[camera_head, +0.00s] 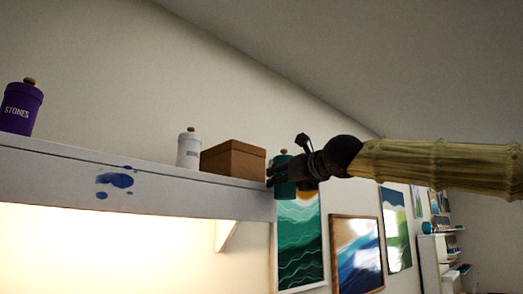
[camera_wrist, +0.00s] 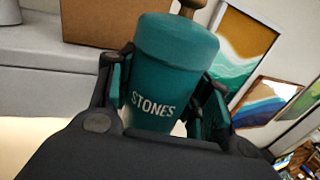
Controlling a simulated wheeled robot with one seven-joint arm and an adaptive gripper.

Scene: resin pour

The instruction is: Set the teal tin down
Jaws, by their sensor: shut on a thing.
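The teal tin (camera_wrist: 168,75) has a wooden knob and the word STONES on its side. My gripper (camera_wrist: 163,105) is shut on it, with a finger on each side of its body in the wrist view. In the head view the teal tin (camera_head: 283,161) shows at the right end of the white shelf (camera_head: 60,176), just right of the brown box. My gripper (camera_head: 284,173) reaches it from the right and covers much of it.
A brown box (camera_head: 233,160) stands on the shelf just left of the tin. A white tin (camera_head: 188,150) and a purple STONES tin (camera_head: 20,108) stand further left, with free shelf between them. Framed paintings (camera_head: 357,250) hang on the wall below right.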

